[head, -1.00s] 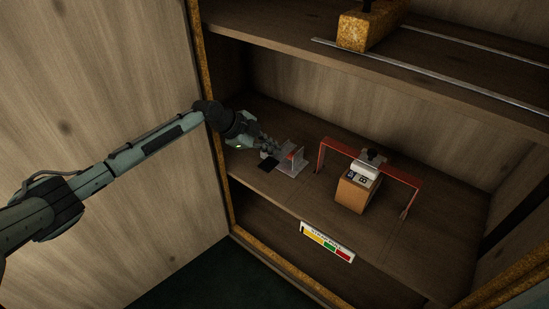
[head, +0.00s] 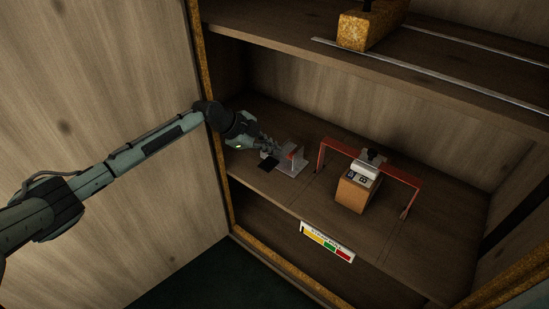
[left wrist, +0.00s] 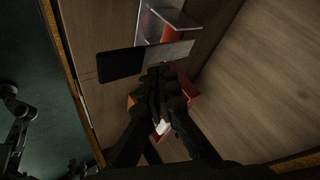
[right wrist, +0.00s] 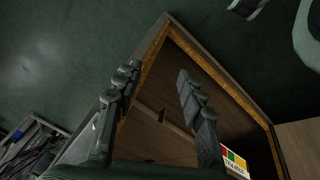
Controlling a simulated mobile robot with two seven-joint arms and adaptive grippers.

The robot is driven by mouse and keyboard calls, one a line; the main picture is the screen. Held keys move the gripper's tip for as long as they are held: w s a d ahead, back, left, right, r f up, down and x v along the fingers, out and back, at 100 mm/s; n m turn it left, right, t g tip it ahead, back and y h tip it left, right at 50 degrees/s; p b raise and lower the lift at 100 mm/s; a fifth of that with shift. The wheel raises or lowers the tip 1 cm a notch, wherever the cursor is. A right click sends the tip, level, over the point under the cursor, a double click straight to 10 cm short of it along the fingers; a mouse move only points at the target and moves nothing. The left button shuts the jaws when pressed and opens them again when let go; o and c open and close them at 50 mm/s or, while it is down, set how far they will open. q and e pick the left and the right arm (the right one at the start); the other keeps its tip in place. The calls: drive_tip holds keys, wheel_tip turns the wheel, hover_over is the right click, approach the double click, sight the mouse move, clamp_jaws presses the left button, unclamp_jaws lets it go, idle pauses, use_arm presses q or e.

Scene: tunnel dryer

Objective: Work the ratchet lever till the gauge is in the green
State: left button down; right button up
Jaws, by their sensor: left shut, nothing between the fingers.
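The ratchet lever is a flat grey metal arm with a black grip (head: 268,165) that also shows in the left wrist view (left wrist: 121,63). It is at a metal bracket (head: 292,160) with a red part, on the middle shelf. My left gripper (head: 268,146) is shut and empty beside the lever; its fingertips (left wrist: 160,82) are close to the metal arm, but I cannot tell if they touch. The gauge (head: 327,242) on the shelf's front edge has yellow, green and red bands; its pointer is too small to read surely. My right gripper (right wrist: 157,72) is open and empty.
A red frame (head: 336,146) spans an orange-brown block (head: 355,190) with a pale top, right of the bracket. The upper shelf (head: 290,38) holds a rough yellow block (head: 368,30). A wooden panel (head: 100,90) stands left of the opening.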

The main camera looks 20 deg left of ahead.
sight(270, 160)
use_arm(q)
drive_tip(key=shift+f, duration=0.35)
drive_tip(key=shift+s+a+f+b, duration=0.1)
drive_tip(key=shift+s+f+b, duration=0.05)
drive_tip(key=shift+f+b, duration=0.75)
drive_tip(key=shift+s+f+b, duration=0.1)
drive_tip(key=shift+f+b, duration=0.55)
drive_tip(key=shift+f, duration=0.45)
idle(1.1)
drive_tip(key=shift+r, duration=0.1)
drive_tip(key=shift+w+r+p, duration=0.2)
drive_tip(key=shift+r+p, duration=1.25)
drive_tip(key=shift+r, duration=0.75)
drive_tip(key=shift+w+r+p, duration=0.15)
drive_tip(key=shift+r+p, duration=1.65)
drive_tip(key=shift+r, duration=0.8)
drive_tip(key=shift+f, duration=0.1)
